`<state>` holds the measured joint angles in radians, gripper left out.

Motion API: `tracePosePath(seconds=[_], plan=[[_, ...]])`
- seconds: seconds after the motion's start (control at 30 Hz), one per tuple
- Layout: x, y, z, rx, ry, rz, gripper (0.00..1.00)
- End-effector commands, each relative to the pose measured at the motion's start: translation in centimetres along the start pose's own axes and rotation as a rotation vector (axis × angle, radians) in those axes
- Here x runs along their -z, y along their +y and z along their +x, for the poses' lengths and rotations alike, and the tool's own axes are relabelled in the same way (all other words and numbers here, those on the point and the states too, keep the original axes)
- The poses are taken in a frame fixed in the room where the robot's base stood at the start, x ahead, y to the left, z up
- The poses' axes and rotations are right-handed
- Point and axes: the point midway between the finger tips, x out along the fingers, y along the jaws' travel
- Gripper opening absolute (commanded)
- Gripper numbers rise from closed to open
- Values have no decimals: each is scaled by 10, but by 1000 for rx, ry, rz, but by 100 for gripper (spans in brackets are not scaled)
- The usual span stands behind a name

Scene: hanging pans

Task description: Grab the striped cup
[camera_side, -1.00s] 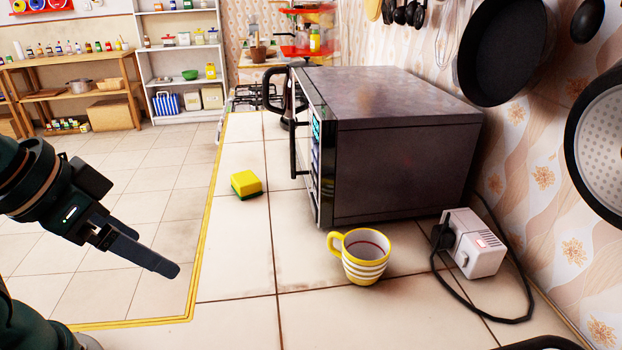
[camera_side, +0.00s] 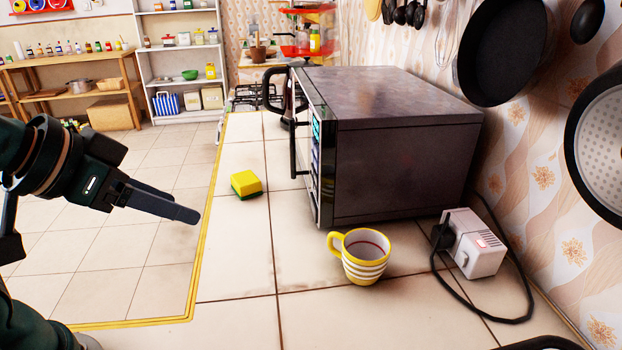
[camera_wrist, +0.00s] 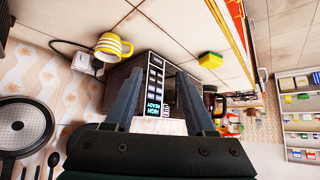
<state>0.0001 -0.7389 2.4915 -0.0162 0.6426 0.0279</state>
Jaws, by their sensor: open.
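The yellow and white striped cup (camera_side: 362,257) stands upright on the tiled counter, in front of the microwave, with its handle to the left. In the wrist view the cup (camera_wrist: 113,46) shows at the upper left, upside down in that picture. My gripper (camera_side: 190,213) is at the left in the side view, well apart from the cup and left of the counter's yellow edge. In the wrist view its two fingers (camera_wrist: 158,85) are spread, with nothing held between them. The side view shows the fingers nearly in line.
A dark microwave (camera_side: 400,150) stands behind the cup. A white plug-in box (camera_side: 474,243) with a black cord lies to the cup's right. A yellow sponge (camera_side: 246,184) lies further back on the left. Pans (camera_side: 503,50) hang on the right wall. The counter's front is clear.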

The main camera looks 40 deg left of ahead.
Motion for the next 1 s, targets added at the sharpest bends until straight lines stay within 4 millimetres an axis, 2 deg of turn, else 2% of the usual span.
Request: tracePosePath(seconds=[0.1,0.3,0.4,0.5,0.63,0.73,0.87,1.0], plan=[[47,7,12,-22,170,18,55],[111,30,39,-72,399,59,55],[131,45,57,-94,485,79,55],[141,62,76,-113,549,100,55],[140,86,102,-137,606,135,55],[129,106,124,-155,624,166,55],[102,130,152,-182,610,217,55],[61,150,178,-212,532,272,55]])
